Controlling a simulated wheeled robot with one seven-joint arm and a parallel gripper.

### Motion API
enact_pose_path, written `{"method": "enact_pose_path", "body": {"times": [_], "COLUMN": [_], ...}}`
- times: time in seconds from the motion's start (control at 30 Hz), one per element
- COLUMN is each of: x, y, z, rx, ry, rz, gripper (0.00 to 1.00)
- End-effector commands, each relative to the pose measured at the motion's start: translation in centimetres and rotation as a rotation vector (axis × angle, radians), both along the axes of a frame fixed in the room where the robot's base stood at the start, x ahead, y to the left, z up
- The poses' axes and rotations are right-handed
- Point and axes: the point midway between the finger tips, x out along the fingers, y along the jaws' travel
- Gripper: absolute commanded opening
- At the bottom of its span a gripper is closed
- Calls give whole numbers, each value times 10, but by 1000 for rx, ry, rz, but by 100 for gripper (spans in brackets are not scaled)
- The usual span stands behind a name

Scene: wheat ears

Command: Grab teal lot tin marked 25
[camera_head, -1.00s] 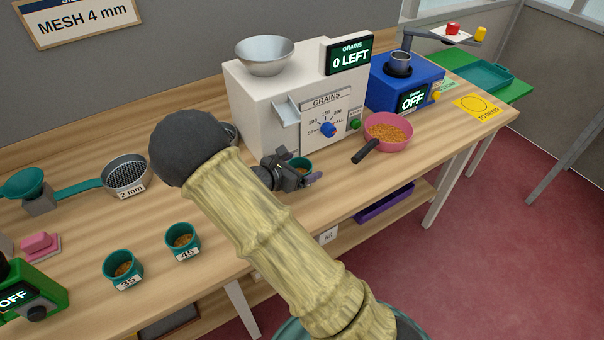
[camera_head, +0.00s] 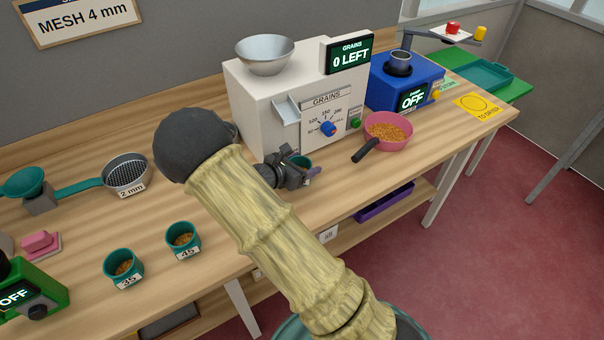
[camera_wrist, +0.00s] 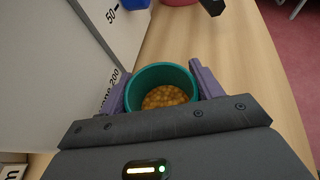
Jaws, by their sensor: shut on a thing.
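My gripper (camera_wrist: 162,92) is shut on a teal tin (camera_wrist: 155,74), with one purple finger on each side of it. The tin holds golden grains, and no number on it shows in the wrist view. In the head view the held tin (camera_head: 303,162) is partly hidden by my gripper (camera_head: 306,173), in front of the white grain counter. Two other teal tins stand on the bench at the lower left, one marked 35 (camera_head: 123,267) and one marked 45 (camera_head: 183,240).
The white counter (camera_head: 246,108) reading "0 LEFT" stands close behind my gripper. A pink pan (camera_head: 399,143) of grain with a dark handle is to the right, before a blue machine (camera_head: 378,88). A 2 mm sieve (camera_head: 126,166) lies left. Bare bench (camera_head: 345,190) extends right of my gripper.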

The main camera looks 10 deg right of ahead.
Motion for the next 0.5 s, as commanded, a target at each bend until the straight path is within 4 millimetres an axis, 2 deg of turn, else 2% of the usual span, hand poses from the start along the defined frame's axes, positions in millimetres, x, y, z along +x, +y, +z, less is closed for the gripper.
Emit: {"method": "enact_pose_path", "body": {"times": [0.5], "x": [-5], "y": [2], "z": [2], "rx": [2], "ry": [2], "rz": [6], "gripper": [36]}}
